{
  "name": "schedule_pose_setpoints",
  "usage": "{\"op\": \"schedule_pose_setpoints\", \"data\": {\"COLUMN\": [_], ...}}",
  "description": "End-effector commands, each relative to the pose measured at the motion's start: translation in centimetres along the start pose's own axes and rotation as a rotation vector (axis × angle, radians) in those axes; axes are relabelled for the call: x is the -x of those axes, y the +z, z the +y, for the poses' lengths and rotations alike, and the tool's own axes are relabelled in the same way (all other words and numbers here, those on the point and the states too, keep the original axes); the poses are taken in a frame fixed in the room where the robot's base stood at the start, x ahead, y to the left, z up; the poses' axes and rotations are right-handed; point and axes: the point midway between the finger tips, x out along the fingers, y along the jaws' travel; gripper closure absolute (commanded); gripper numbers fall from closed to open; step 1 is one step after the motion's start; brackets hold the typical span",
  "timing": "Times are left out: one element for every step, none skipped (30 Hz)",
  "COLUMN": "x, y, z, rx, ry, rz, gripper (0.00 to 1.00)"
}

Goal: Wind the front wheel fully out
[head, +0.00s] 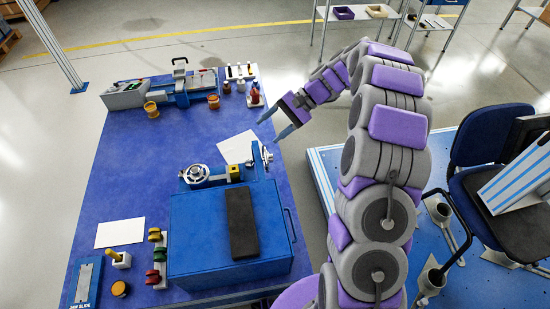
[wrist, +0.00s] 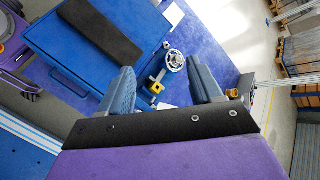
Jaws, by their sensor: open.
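A blue bench fixture stands on the blue table. A spoked grey handwheel (head: 196,174) is at the left of its far side; a spoked handwheel (wrist: 175,60) also shows in the wrist view. A second wheel (head: 266,155) is at the right, seen nearly edge-on. Which one is the front wheel I cannot tell. A yellow block (head: 233,172) sits between them and shows in the wrist view (wrist: 156,88). My gripper (head: 272,129) is open and empty above the table's right edge, apart from both wheels. Its fingers (wrist: 162,75) spread either side of the yellow block in the wrist view.
A blue box (head: 200,225) with a black pad (head: 242,223) fills the near table. A white sheet (head: 236,147) lies beyond the wheels, another (head: 120,233) at left. A vise-like device (head: 160,90) and small pots stand at the back. A chair (head: 490,150) is right.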

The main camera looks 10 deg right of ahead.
Motion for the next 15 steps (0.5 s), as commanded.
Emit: {"op": "schedule_pose_setpoints", "data": {"x": [0.2,0.4,0.6,0.6,0.8,1.0,1.0,1.0,1.1,1.1,1.1,1.0,1.1,1.0,1.0], "y": [-1.5,-2.2,-3.2,-4.0,-4.7,-5.7,-6.4,-7.1,-7.9,-8.6,-9.2,-10.1,-10.7,-11.3,-12.1], "z": [0.5,0.6,0.9,1.1,1.4,1.6,1.8,2.1,2.4,2.5,2.8,3.1,3.4,3.7,4.1], "rx": [-0.016,-0.021,-0.030,-0.038,-0.045,-0.051,-0.057,-0.065,-0.073,-0.079,-0.085,-0.092,-0.098,-0.103,-0.112], "ry": [-0.025,-0.040,-0.059,-0.074,-0.088,-0.106,-0.120,-0.133,-0.150,-0.163,-0.175,-0.191,-0.203,-0.215,-0.231], "rz": [-0.003,-0.002,-0.004,-0.006,-0.006,-0.004,-0.004,-0.004,-0.004,-0.003,-0.002,-0.001,0.000,0.000,0.001], "gripper": [0.36,0.36,0.36,0.36,0.36,0.36,0.36,0.36,0.36,0.36,0.36,0.36,0.36,0.36,0.36]}}
